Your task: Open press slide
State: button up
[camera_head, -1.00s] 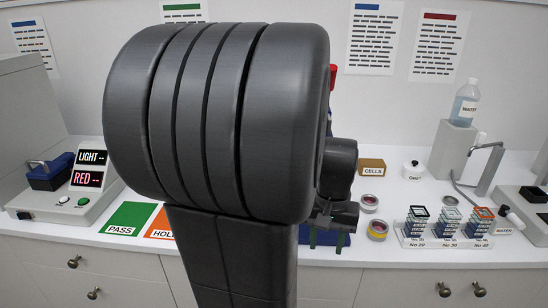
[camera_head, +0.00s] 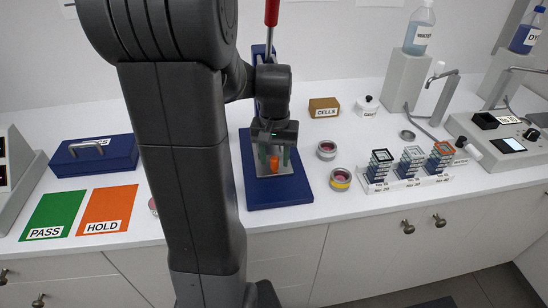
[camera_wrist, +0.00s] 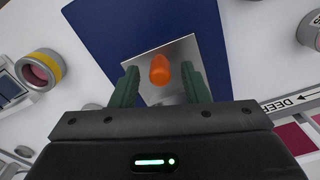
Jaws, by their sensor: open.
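The press has a blue base (camera_head: 292,194) on the white counter and a red lever handle (camera_head: 271,12) rising behind my arm. A grey metal plate (camera_wrist: 142,62) lies on the base, with an upright orange knob (camera_head: 274,163) on it. The knob also shows in the wrist view (camera_wrist: 159,70). My gripper (camera_head: 272,154) is over the base, pointing down at the plate. Its green fingers (camera_wrist: 159,76) are open, one on each side of the orange knob, with gaps to both. Part of the press is hidden behind my wrist and arm.
Two small round tins (camera_head: 340,179) (camera_head: 326,150) stand close right of the base, with a slide rack (camera_head: 407,176) beyond. A blue case (camera_head: 94,155), green PASS mat (camera_head: 54,213) and orange HOLD mat (camera_head: 107,210) lie to the left. A CELLS box (camera_head: 324,107) stands behind.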

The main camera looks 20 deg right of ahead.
jog(key=shift+f, duration=0.45)
grip_shut()
jog(key=s+a, duration=0.1)
jog(key=s, duration=0.6)
jog(key=s+a, duration=0.1)
jog(key=s, duration=0.2)
jog(key=shift+s+a, duration=0.3)
jog(key=shift+s, duration=0.1)
grip_release()
jog(key=shift+r, duration=0.1)
notch_tip(320, 180, up, 14)
jog(key=p, duration=0.1)
